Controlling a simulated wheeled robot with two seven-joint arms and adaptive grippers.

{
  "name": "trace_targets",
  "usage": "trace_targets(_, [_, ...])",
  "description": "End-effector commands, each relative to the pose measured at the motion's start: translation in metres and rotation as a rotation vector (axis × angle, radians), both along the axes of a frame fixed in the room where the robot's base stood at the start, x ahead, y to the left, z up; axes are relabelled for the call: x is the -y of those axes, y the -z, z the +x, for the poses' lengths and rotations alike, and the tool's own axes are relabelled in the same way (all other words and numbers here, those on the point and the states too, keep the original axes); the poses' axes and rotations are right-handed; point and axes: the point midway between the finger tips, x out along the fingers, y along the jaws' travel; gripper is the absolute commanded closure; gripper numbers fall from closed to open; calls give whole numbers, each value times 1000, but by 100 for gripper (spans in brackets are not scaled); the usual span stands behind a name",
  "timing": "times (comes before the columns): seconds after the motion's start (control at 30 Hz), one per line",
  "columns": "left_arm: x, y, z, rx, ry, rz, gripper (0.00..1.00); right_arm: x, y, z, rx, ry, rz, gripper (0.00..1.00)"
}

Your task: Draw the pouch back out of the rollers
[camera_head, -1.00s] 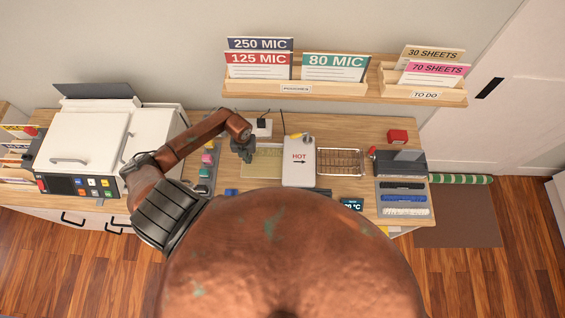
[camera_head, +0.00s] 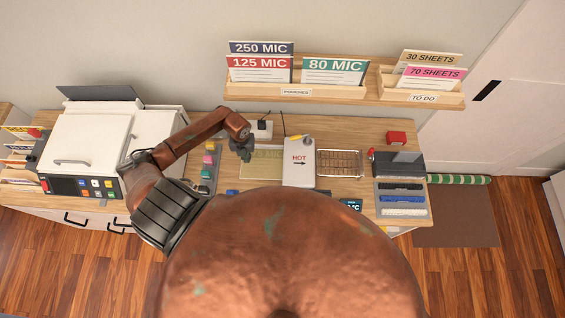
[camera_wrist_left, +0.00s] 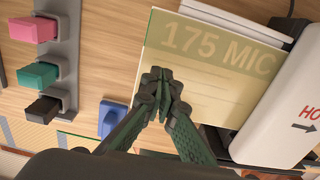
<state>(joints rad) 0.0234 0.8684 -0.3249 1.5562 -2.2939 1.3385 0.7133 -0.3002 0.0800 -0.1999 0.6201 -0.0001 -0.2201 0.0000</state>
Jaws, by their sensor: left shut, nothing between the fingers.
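The pouch (camera_wrist_left: 205,65) is a yellowish-green sheet marked 175 MIC. In the left wrist view its right side meets the white laminator (camera_wrist_left: 290,105) marked HOT; whether it is inside the rollers is hidden. In the head view the pouch (camera_head: 262,166) lies left of the laminator (camera_head: 299,165). My left gripper (camera_head: 246,156) is over the pouch's left part. In the left wrist view its fingertips (camera_wrist_left: 159,82) are together and empty, in front of the pouch's left edge. My right gripper is not in view.
A grey rack with pink, green and black stamps (camera_wrist_left: 42,70) stands to the left. A blue item (camera_wrist_left: 112,118) lies near the gripper. A wire rack (camera_head: 340,163) is right of the laminator. A shelf of sleeves (camera_head: 300,88) hangs above the desk.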

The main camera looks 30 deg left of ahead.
Motion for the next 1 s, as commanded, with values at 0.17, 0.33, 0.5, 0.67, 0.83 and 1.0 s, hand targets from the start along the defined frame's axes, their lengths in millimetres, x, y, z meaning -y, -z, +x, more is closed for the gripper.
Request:
trace_targets(0.17, [0,-17,1,2,1,0,100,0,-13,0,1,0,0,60])
trace_targets(0.33, [0,-30,1,3,0,-1,100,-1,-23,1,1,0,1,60])
trace_targets(0.5, [0,-43,2,3,0,-1,100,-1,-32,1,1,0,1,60])
trace_targets(0.67, [0,-44,2,3,0,-2,100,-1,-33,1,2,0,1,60])
trace_targets(0.83, [1,-44,1,3,0,-2,100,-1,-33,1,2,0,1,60])
trace_targets(1.0, [1,-44,1,3,0,-2,100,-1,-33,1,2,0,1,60])
